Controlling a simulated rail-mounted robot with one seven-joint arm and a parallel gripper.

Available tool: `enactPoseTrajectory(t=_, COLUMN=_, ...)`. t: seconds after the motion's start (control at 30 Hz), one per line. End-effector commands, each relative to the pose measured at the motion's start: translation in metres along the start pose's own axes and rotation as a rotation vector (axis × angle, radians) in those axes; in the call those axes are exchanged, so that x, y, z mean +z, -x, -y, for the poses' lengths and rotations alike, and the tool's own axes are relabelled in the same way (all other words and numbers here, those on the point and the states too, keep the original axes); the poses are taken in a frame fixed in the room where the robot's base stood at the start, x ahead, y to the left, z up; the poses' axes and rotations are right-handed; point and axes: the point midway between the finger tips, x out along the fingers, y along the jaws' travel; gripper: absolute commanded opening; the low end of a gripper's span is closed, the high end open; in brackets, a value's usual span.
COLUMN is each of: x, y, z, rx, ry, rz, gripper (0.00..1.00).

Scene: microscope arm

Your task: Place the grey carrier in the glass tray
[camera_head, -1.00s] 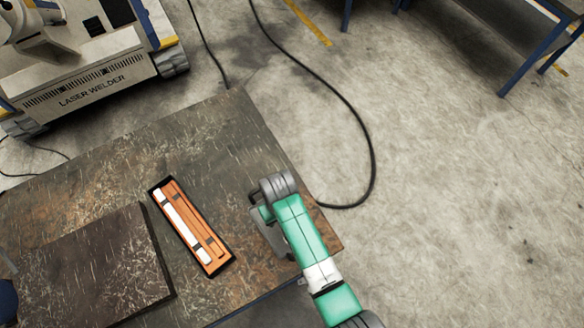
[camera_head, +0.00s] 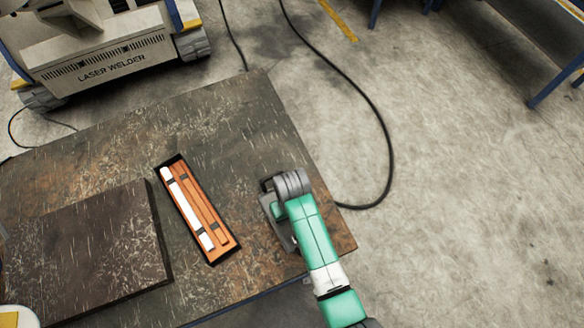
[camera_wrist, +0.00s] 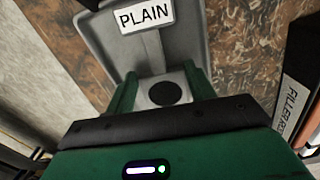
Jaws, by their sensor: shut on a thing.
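The grey carrier (camera_wrist: 93,42) fills the upper middle of the wrist view. It is a shallow grey piece with a white label reading PLAIN. My gripper (camera_wrist: 158,80) has its green fingers shut on the carrier's narrow grey part, which has a dark round spot. In the head view my gripper (camera_head: 276,211) is over the right part of the worn table, with a sliver of the grey carrier (camera_head: 284,236) showing beside my arm. Whether the carrier touches the table is unclear. I cannot make out a glass tray in either view.
A black case (camera_head: 227,259) with orange and white contents lies left of my gripper; its FILLER ROD lettering edges into the wrist view. A dark raised slab (camera_head: 85,250) lies further left. The worn table (camera_head: 255,115) is bare behind the case. A laser welder (camera_head: 110,65) stands beyond.

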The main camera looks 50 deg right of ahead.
Motion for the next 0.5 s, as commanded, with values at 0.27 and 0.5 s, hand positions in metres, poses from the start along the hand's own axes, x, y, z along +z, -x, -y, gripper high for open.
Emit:
enactPoseTrajectory(t=0.27, x=-0.0001, y=0.0006, z=-0.0001, rx=0.000, ry=0.000, rz=0.000, gripper=0.26)
enactPoseTrajectory(t=0.5, x=-0.0002, y=-0.0040, z=0.0000, rx=0.000, ry=0.000, rz=0.000, gripper=0.26)
